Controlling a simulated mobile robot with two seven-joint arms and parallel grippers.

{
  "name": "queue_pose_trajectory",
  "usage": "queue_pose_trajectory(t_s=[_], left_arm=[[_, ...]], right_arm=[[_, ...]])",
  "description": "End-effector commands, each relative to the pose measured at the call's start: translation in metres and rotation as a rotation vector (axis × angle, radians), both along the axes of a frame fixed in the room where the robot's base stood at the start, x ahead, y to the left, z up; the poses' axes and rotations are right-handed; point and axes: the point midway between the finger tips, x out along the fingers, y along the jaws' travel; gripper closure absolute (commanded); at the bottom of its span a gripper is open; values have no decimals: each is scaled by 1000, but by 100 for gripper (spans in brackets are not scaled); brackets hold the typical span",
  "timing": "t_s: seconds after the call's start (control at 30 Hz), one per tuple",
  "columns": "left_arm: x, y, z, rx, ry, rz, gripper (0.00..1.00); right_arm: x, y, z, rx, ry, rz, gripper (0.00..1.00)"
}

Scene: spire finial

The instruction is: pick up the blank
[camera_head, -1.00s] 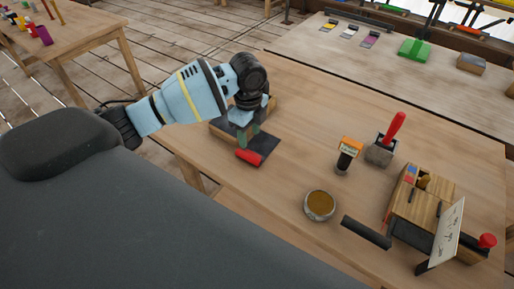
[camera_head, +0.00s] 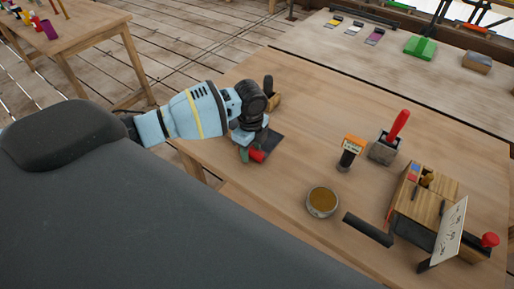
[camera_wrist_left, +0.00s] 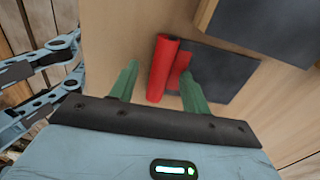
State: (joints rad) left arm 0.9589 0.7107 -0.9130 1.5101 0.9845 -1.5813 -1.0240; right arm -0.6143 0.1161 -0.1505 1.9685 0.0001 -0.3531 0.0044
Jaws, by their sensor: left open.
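The blank appears to be a red cylinder (camera_head: 257,156) lying at the near edge of a dark flat mat (camera_head: 272,145) on the wooden table. In the left wrist view the red cylinder (camera_wrist_left: 160,68) lies beside the dark mat (camera_wrist_left: 225,72), with a smaller red patch next to it. My left gripper (camera_head: 249,154) is low over it. In the left wrist view its green fingers (camera_wrist_left: 159,80) are open, one on each side of the cylinder. I cannot tell whether they touch it. My right gripper is not in view.
A wooden block with a dark upright part (camera_head: 270,95) stands behind my left gripper. A round tin (camera_head: 322,202), an orange-topped tool (camera_head: 350,152), a red-handled brush (camera_head: 390,140) and a wooden box (camera_head: 420,205) stand to the right. The table middle is clear.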

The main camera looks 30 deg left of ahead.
Motion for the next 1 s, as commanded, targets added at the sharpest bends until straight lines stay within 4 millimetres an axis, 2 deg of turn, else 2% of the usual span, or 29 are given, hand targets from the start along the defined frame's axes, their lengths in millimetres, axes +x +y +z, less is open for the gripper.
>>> queue_pose_trajectory(t_s=[0.13,0.5,1.0], left_arm=[[0,0,1,0,0,0,53],[0,0,1,0,0,0,100],[1,0,9,-1,-3,0,100]], right_arm=[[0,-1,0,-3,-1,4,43],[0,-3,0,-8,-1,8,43],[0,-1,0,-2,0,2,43]])
